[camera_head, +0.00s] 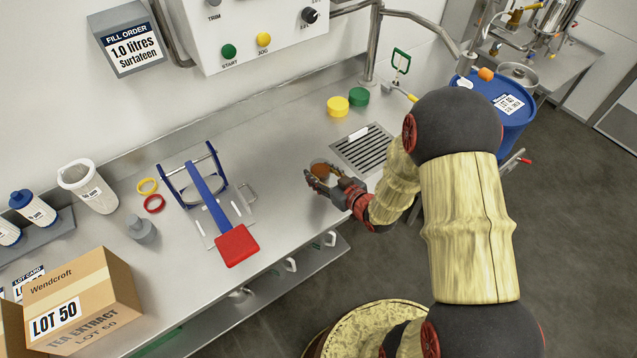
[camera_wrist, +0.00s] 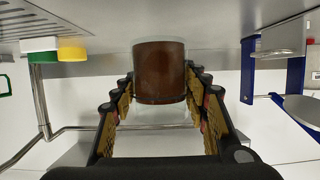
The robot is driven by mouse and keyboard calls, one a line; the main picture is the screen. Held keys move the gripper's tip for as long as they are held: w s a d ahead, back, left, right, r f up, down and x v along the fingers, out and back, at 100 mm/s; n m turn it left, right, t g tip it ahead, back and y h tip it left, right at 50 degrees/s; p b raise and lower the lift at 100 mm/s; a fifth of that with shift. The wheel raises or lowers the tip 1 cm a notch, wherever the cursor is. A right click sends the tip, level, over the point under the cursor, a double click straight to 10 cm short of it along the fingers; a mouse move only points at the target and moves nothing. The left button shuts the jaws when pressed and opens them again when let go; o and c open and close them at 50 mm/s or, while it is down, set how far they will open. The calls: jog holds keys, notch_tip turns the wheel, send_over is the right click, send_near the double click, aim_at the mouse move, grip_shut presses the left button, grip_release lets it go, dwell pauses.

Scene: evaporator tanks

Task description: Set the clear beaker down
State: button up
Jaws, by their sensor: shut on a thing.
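The clear beaker (camera_wrist: 160,75) holds dark brown liquid and sits between the two fingers of my gripper (camera_head: 331,184). The wrist view looks upside down, with the steel counter along its top. In the head view the beaker (camera_head: 320,170) is partly hidden by the fingers, just left of the slotted drain grate (camera_head: 363,149). My gripper is shut on the beaker's sides. The beaker looks about upright and low over the counter (camera_head: 290,133). I cannot tell whether its base touches the steel.
A blue stand with a red-ended lever (camera_head: 237,245) is to the left. Yellow (camera_head: 338,106) and green (camera_head: 359,96) caps lie behind the grate. A blue drum (camera_head: 490,105) stands to the right. A carton (camera_head: 82,302) is at front left. Counter around the beaker is mostly clear.

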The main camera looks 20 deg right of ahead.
jog(key=shift+w+f, duration=0.65)
jog(key=shift+f, duration=0.15)
jog(key=shift+w+f+b, duration=0.15)
jog(key=shift+f+b, duration=0.5)
jog(key=shift+f, duration=0.25)
jog(key=shift+w+f+b, duration=0.1)
jog(key=shift+f+b, duration=0.55)
jog(key=shift+f, duration=0.2)
jog(key=shift+f, duration=0.15)
jog(key=o, duration=1.4)
jog(key=shift+o, duration=0.2)
